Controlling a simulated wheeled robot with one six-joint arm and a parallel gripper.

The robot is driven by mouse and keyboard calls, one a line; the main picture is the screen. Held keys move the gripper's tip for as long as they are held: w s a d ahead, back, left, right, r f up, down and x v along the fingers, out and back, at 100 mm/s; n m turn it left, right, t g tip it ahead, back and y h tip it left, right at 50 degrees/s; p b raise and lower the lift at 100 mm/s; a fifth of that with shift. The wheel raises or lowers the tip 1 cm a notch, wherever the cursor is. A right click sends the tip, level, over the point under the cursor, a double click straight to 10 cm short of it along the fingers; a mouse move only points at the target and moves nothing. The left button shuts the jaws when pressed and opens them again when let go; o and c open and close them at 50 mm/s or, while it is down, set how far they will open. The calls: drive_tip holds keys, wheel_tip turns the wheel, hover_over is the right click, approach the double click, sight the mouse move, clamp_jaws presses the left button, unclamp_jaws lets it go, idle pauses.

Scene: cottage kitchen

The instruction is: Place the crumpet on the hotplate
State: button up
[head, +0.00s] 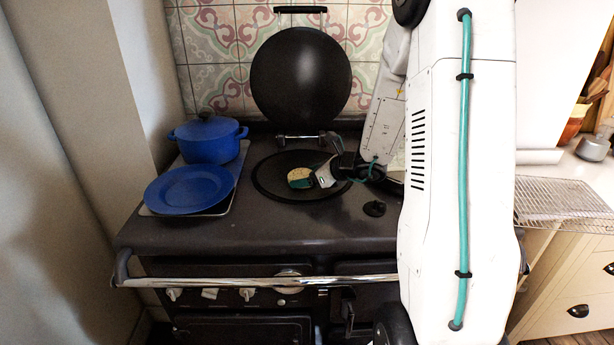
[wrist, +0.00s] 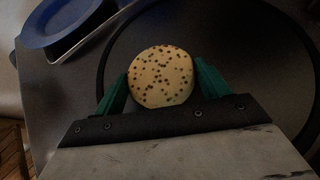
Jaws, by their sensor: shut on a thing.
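The crumpet (wrist: 160,77) is a round, pale disc with dark holes on top. My gripper (wrist: 160,85) has its green fingers closed on either side of it in the wrist view. In the head view the crumpet (head: 298,175) and my gripper (head: 302,181) are over the round dark hotplate (head: 278,191). The wrist view shows the hotplate (wrist: 240,50) around and beyond the crumpet. I cannot tell whether the crumpet touches the plate or is just above it.
The hotplate's round lid (head: 300,72) stands raised behind it. A blue pot (head: 208,140) and a blue plate (head: 188,189) are on the left of the stove. A chrome rail (head: 240,282) runs along the front. A wire rack (head: 562,200) lies on the right counter.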

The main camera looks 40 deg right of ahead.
drive_tip(key=shift+f, duration=0.15)
drive_tip(key=o, duration=0.8)
drive_tip(key=shift+c, duration=0.2)
